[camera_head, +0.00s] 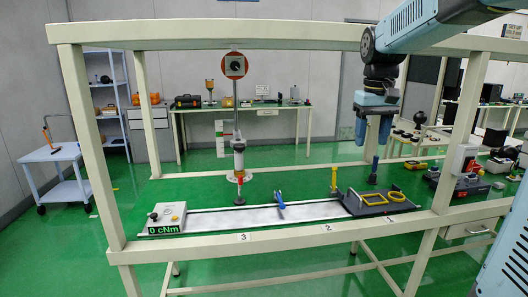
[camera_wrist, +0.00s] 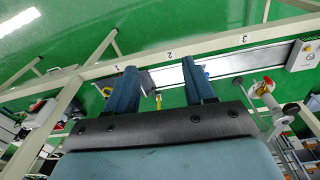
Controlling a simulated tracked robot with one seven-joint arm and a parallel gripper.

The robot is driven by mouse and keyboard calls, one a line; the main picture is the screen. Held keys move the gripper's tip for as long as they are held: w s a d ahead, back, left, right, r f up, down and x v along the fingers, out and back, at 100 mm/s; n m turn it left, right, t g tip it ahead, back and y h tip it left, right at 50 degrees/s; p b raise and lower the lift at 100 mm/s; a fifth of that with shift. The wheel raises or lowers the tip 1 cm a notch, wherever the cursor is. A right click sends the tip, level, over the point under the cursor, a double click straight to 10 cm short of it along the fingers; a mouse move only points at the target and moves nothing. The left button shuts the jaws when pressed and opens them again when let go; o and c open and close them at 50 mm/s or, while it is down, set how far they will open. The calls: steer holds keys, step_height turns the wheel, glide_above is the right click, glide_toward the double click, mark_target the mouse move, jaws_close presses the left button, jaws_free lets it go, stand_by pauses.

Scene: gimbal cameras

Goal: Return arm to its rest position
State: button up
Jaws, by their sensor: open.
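My arm reaches in from the upper right in the head view and bends down at the wrist. My gripper (camera_head: 373,130) hangs pointing down on the right side of the frame structure, above the black plate. Its two blue fingers are apart with nothing between them. In the wrist view my gripper (camera_wrist: 160,78) also shows its two fingers spread and empty, with the white rail and the beam beyond them. The fingers touch nothing that I can see.
A cream frame (camera_head: 250,247) with posts and a top beam surrounds a white rail (camera_head: 310,213). A black plate (camera_head: 372,203) with yellow handles lies at its right end, a box reading 0 cNm (camera_head: 166,219) at its left.

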steer(key=s+a+f+t, duration=0.1)
steer(key=s+f+t, duration=0.1)
steer(key=s, duration=0.8)
steer(key=s+a+f+t, duration=0.2)
steer(key=s+f, duration=0.3)
steer(key=s, duration=0.5)
steer(key=shift+m+t, duration=0.4)
